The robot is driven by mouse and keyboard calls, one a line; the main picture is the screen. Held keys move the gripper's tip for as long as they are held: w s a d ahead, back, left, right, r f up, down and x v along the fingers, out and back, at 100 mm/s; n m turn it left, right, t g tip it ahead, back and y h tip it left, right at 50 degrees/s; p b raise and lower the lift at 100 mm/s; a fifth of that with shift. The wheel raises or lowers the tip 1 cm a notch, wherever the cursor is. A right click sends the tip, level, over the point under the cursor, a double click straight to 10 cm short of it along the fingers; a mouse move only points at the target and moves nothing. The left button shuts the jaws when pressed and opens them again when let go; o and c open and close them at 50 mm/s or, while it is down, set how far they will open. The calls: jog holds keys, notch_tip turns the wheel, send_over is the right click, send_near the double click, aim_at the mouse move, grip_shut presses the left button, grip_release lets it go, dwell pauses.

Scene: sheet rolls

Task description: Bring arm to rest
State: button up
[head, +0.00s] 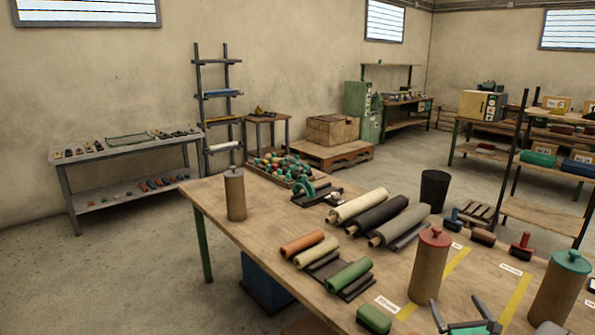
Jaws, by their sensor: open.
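My gripper (459,304) shows at the bottom edge of the head view, over the near right part of the wooden table (235,200). Its two dark fingers are spread apart, with nothing seen held between them. The rest of my arm is mostly cut off by the frame. A brown canister with a red lid (430,266) stands upright just behind the gripper. A green block (374,320) lies to its left. A canister with a green lid (560,288) stands to its right.
Orange, cream and green rolls (348,275) lie on a rack left of the gripper, with larger rolls (405,222) behind. A plain canister (235,193) stands at the far left. The table's left part is fairly clear.

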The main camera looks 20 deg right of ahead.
jog(key=w+a+r+n+g+y, duration=0.1)
jog(key=w+a+n+g+y, duration=0.3)
jog(key=a+n, duration=0.9)
jog(key=w+a+r+n+g+y, duration=0.2)
jog(key=w+a+n+y, duration=0.45)
jog(key=a, duration=0.95)
jog(key=s+a+r+n+g+h, duration=0.1)
jog(key=s+a+n+g+h, duration=0.25)
jog(key=s+a+n, duration=0.75)
jog(key=s+a+r+n+g, duration=0.1)
jog(key=s+a+n+g, duration=0.2)
jog(key=s+a+n, duration=0.2)
jog(key=s+n, duration=0.3)
jog(key=s, duration=0.2)
jog(key=shift+s+a+r+h, duration=0.15)
jog(key=shift+s+r+h, duration=0.05)
jog(key=shift+s+h, duration=0.2)
